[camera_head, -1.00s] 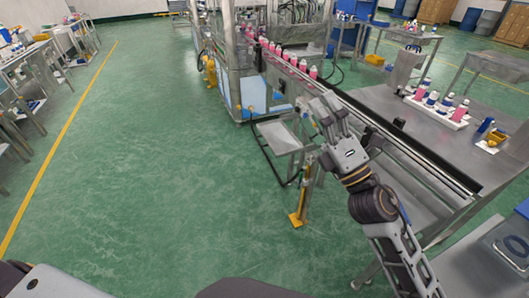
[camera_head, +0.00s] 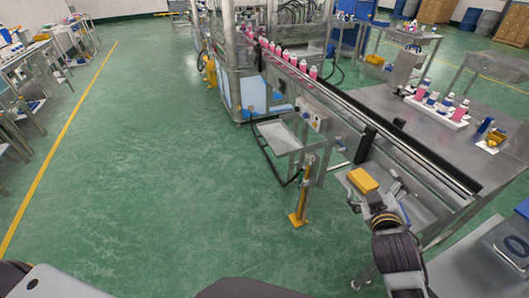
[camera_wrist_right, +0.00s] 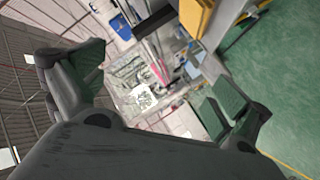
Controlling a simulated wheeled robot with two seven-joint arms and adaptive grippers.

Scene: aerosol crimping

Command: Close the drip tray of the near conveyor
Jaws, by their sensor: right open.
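The near conveyor (camera_head: 400,145) runs diagonally on the right with a black rail. A shallow grey metal tray (camera_head: 425,213) shows at its near side, low down, and looks like the drip tray; how far out it stands is hard to tell. A yellow block (camera_head: 362,180) shows at the tray's left part. My right gripper (camera_head: 380,200) is beside the block and over the tray's near side, partly hidden by its own wrist. In the right wrist view my right gripper (camera_wrist_right: 157,82) has its fingers spread with nothing between them. My left gripper is not in view.
A grey shelf (camera_head: 278,137) sticks out from the conveyor farther left, with a yellow post (camera_head: 299,205) before it. Pink bottles (camera_head: 303,65) stand on the belt farther back. A steel table with a white bottle tray (camera_head: 437,112) is at right. Green floor at left is clear.

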